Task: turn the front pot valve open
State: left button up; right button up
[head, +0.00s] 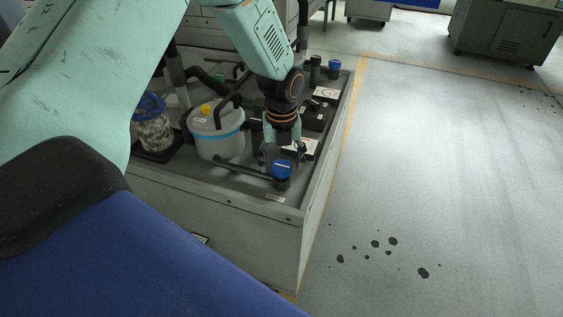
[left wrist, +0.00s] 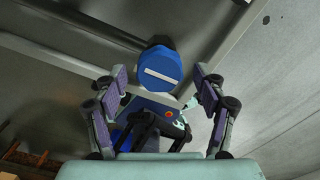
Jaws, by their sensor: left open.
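The front pot valve has a round blue knob (head: 282,168) with a white bar across its top, on a dark body at the near right corner of the bench top. A grey pipe (head: 243,170) runs from it toward a grey pot (head: 216,134) with a light blue band. My left gripper (head: 282,157) is open just above and behind the knob. In the left wrist view the blue knob (left wrist: 159,70) lies ahead between the two spread fingers (left wrist: 158,82), with neither seen touching it. The white bar lies slightly tilted there. My right gripper is not in view.
The bench top (head: 258,193) has a raised rim. A jar with a blue lid (head: 150,125) stands left of the pot. Another blue-topped valve (head: 335,65) stands at the far corner. The floor (head: 440,190) to the right is clear, with dark spots.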

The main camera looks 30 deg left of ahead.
pick_arm(q)
jog(key=shift+a, duration=0.1)
jog(key=shift+f, duration=0.1)
jog(key=shift+c, duration=0.8)
jog(key=c, duration=1)
